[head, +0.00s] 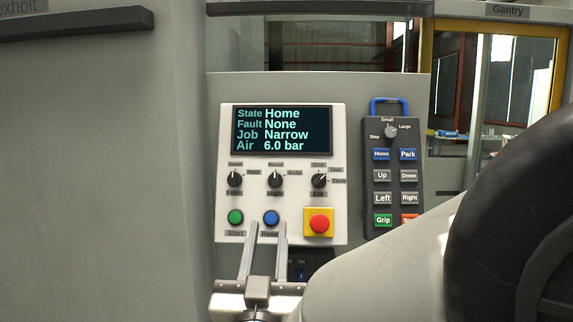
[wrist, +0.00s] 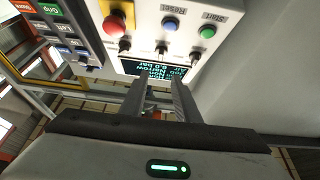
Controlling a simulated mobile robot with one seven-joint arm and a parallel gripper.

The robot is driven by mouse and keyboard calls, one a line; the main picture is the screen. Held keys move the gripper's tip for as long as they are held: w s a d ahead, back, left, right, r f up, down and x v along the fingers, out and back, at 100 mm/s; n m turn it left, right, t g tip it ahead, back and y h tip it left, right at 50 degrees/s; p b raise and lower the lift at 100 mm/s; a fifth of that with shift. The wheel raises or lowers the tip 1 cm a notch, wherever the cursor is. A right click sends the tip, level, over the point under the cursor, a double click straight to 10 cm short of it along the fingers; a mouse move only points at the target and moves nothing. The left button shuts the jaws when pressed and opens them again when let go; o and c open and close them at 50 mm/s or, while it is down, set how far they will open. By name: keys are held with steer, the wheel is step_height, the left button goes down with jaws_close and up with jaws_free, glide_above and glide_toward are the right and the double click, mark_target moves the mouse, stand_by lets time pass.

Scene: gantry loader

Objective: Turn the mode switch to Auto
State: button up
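The mode switch (head: 275,181) is the middle of three black knobs on the white control panel (head: 226,206). Its pale pointer line looks turned upward; the Auto label (head: 295,174) is at its upper right. In the wrist view the panel appears upside down, and the switch (wrist: 161,48) lies beyond the fingertips, between the other two knobs. My gripper (head: 267,228) is in front of the lower panel, below the switch, with its two fingers apart and nothing between them. It also shows open in the wrist view (wrist: 158,82). It does not appear to touch the switch.
Other knobs stand left (head: 235,180) and right (head: 319,181) of the switch. Below are a green button (head: 236,217), a blue button (head: 271,218) and a red emergency stop (head: 319,223). A display (head: 282,131) reads Home, None, Narrow, 6.0 bar. A dark pendant (head: 397,222) hangs at right.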

mark_target(275, 178)
steer(key=p+x, duration=0.2)
steer(key=x, duration=1.2)
steer(key=shift+w+r+p, duration=0.15)
steer(key=shift+w+p, duration=0.2)
steer(key=shift+p, duration=0.05)
steer(key=c, duration=0.7)
